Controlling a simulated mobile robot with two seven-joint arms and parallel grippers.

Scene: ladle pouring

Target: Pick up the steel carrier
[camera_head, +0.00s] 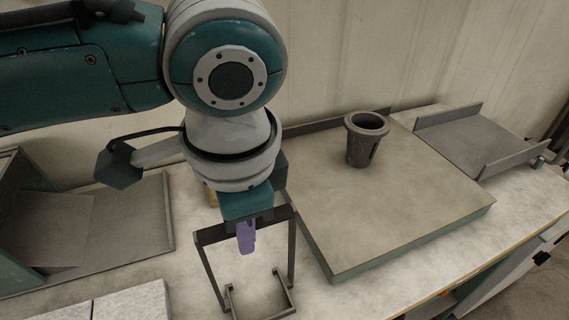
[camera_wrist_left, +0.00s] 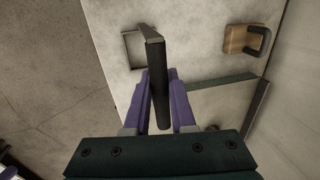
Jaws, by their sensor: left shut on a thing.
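The steel carrier (camera_head: 206,268) is a dark metal frame with a top bar, two uprights and a U-shaped foot. In the head view it stands upright near the front of the worktop, left of the raised board. My left gripper (camera_head: 246,238) comes down from above, and its purple fingers are shut on the carrier's top bar. In the left wrist view the fingers (camera_wrist_left: 166,100) clasp the bar from both sides, and the carrier's foot (camera_wrist_left: 133,48) shows below. I cannot tell whether the foot touches the worktop.
A dark cup-like vessel (camera_head: 364,142) stands on the raised board (camera_head: 400,205) right of the carrier. A grey tray (camera_head: 465,147) lies at the far right. At the left are a flat grey tray (camera_head: 150,225) and pale blocks (camera_head: 130,302). A wooden block with a dark handle (camera_wrist_left: 238,40) shows in the wrist view.

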